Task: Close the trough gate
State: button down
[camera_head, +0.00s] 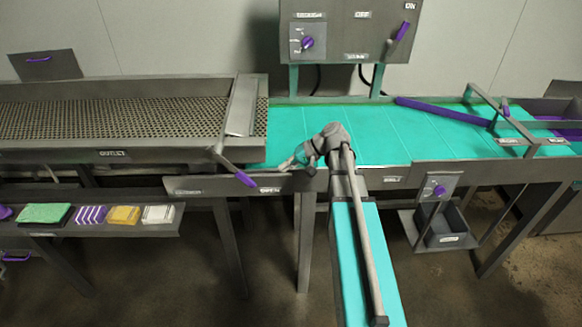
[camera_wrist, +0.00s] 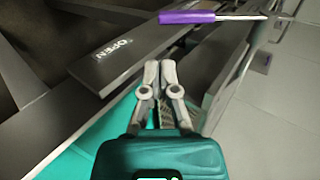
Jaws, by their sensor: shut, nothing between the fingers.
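The trough gate (camera_head: 242,105) looks like a grey plate across the right end of the perforated trough (camera_head: 115,118). A metal lever with a purple grip (camera_head: 245,179) hangs at its front and slants down to the right, towards the OPEN label (camera_head: 269,190) on the rail. My gripper (camera_head: 285,166) is just right of the purple grip, apart from it, above the turquoise belt's front edge. In the wrist view my gripper (camera_wrist: 161,66) is shut and empty. The purple grip (camera_wrist: 187,17) is beyond the fingertips, and the OPEN plate (camera_wrist: 112,50) is to their left.
The turquoise belt (camera_head: 380,135) runs right, with a purple bar (camera_head: 445,111) across it. A control panel (camera_head: 345,30) stands behind. A shelf with a green sponge (camera_head: 43,213) and other cleaning items is at lower left.

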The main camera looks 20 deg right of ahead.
aim_at(256, 184)
jog(key=shift+b+x, duration=2.7)
jog(key=shift+x, duration=2.25)
jog(key=shift+a, duration=0.1)
